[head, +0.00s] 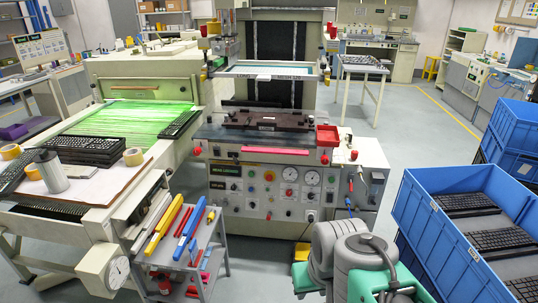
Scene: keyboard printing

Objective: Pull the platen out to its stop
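The platen (268,121), a dark brown plate with fixtures on it, lies flat on the bed of the printing machine (262,185) in the middle of the head view. A pink-red bar (275,151) runs along the machine's front edge just below the platen. Above and behind the platen is a pale-framed screen (275,71). My grey and green arm is folded at the lower right, well in front of the machine and apart from it. I cannot make out my gripper's fingers in this view.
A grey tool cart (215,262) stands front left of the machine, by a conveyor with green belt (130,120) and keyboards. Blue crates (420,205) holding keyboards stand at the right. A red bin (327,135) sits at the bed's right end. Floor right of the machine is partly clear.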

